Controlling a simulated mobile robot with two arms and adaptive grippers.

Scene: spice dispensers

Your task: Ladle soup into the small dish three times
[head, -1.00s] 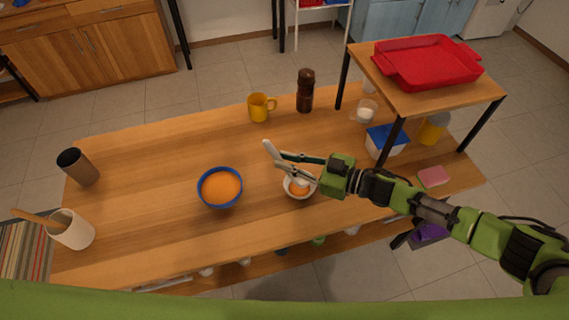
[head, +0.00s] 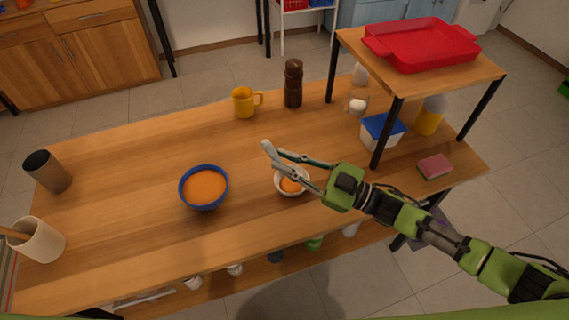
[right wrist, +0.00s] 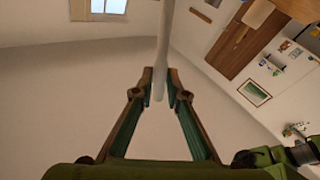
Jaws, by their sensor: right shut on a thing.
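A blue bowl (head: 193,204) full of orange soup stands on the wooden table. The small white dish (head: 281,191) stands to its right and has orange soup in it. My right gripper (head: 274,160) is above and just behind the small dish, partly covering it. It is shut on the pale grey ladle (head: 268,149); the ladle's handle also shows between the fingertips in the right wrist view (right wrist: 159,75). The ladle's scoop cannot be made out clearly. My left gripper is out of view.
A yellow mug (head: 243,103) and a brown pepper mill (head: 293,84) stand behind. A raised shelf (head: 415,85) with a red baking dish (head: 420,50) is at the right, a blue-lidded tub (head: 381,131) beneath it.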

